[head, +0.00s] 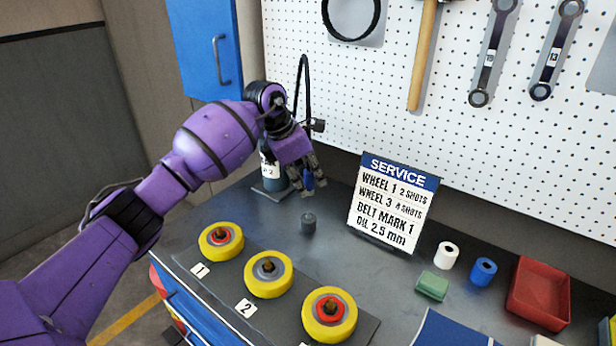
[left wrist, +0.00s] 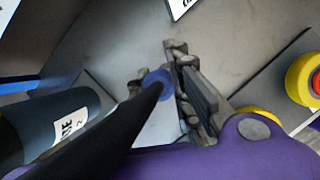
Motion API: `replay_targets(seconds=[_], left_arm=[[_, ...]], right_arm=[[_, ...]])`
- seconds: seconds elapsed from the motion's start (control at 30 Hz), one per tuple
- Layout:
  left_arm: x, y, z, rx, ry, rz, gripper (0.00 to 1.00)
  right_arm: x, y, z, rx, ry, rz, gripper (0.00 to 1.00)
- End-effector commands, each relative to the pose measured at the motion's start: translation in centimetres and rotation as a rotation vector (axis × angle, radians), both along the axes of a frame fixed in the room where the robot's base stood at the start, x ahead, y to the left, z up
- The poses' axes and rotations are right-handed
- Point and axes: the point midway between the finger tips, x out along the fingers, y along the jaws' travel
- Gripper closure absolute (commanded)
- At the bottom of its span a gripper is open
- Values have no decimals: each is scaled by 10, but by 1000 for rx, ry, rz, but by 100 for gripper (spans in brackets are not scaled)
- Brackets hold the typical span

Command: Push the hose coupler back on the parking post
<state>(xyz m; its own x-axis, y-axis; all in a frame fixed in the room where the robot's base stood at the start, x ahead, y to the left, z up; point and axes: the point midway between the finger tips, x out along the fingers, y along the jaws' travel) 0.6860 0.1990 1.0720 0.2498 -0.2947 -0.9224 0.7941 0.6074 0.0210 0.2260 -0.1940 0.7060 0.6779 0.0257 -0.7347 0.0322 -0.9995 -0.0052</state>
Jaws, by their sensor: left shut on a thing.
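The hose coupler (head: 308,180) shows as a small blue piece between the fingers of my left gripper (head: 303,187). My left gripper is shut on it and holds it above the bench. In the left wrist view the coupler's blue ring (left wrist: 157,80) sits between the fingers (left wrist: 160,84), with the black hose (left wrist: 125,115) running from it. A short dark grey post (head: 308,224) stands on the bench below the gripper, apart from the coupler; it looks like the parking post. My right gripper is out of view.
A dark labelled canister (head: 269,168) stands behind the gripper, with a black hose arching above. A service sign (head: 392,202) stands right of the post. Yellow wheels (head: 268,274) line the front. A red tray (head: 540,292) and small items lie right.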

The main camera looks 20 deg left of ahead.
Motion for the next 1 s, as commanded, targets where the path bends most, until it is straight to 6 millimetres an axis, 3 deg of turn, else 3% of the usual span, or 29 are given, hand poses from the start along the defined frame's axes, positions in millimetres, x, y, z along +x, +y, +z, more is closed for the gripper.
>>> replay_targets(seconds=[0.1,0.4,1.0], left_arm=[[-1,1,-17,1,7,0,100],[0,0,-42,1,5,1,100],[0,0,-49,0,2,1,100]], right_arm=[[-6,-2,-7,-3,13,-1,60],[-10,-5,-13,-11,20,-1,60],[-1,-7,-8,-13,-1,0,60]])
